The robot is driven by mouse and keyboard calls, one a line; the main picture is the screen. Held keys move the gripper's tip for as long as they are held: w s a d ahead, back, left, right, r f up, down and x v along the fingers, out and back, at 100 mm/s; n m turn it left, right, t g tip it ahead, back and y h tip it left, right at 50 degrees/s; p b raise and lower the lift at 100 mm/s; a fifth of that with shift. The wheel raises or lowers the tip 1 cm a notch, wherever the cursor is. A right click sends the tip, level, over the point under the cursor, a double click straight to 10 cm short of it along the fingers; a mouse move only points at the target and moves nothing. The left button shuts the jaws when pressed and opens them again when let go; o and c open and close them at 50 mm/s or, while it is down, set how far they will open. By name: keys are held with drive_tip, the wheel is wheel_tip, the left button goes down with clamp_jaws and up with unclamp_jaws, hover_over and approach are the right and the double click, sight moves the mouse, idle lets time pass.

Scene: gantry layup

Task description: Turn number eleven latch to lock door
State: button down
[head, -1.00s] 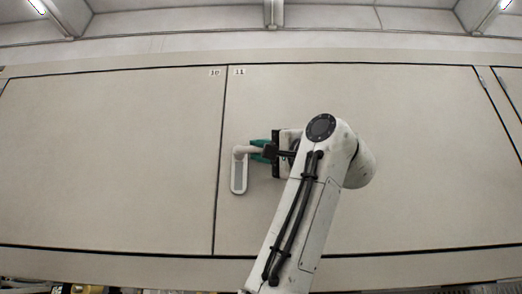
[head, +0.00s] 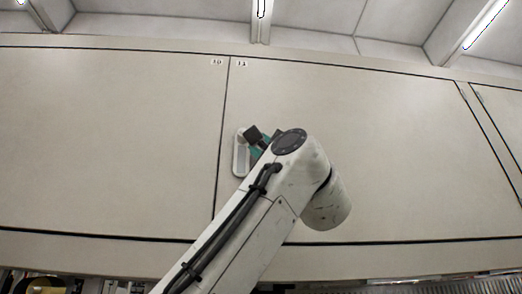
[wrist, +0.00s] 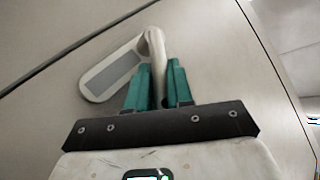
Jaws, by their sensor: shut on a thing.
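The number eleven latch has a pale, rounded backplate (head: 240,160) with a grey inset, on the door near its left edge. The wrist view shows the backplate (wrist: 112,77) and the latch handle (wrist: 158,62), which slants away from the plate at an acute angle. My gripper (head: 258,146) is at the latch, tilted. Its teal fingers lie on both sides of the handle, shut on it, as the wrist view of my gripper (wrist: 160,85) shows. In the head view my arm and gripper hide most of the handle. Door eleven (head: 370,150) lies flush with its neighbour.
Door ten (head: 110,140) is on the left, past a thin dark seam. Another panel (head: 500,125) begins at the far right. Ceiling beams and lights are above. Cluttered items show below the doors' bottom edge. The door faces around the latch are clear.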

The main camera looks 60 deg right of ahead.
drive_tip(key=m+h, duration=0.2)
drive_tip(key=m, duration=0.1)
drive_tip(key=shift+w+f+g+h, duration=0.2)
drive_tip(key=shift+f+g+h, duration=0.05)
drive_tip(key=shift+g+h, duration=0.15)
drive_tip(key=shift+m+h, duration=0.4)
drive_tip(key=c, duration=1.4)
unclamp_jaws()
drive_tip(key=shift+s+a+f, duration=0.1)
drive_tip(key=b+v, duration=0.4)
drive_tip(key=v, duration=0.6)
drive_tip(key=shift+s+a+f, duration=0.15)
drive_tip(key=shift+s+a, duration=0.05)
drive_tip(key=shift+c, duration=0.2)
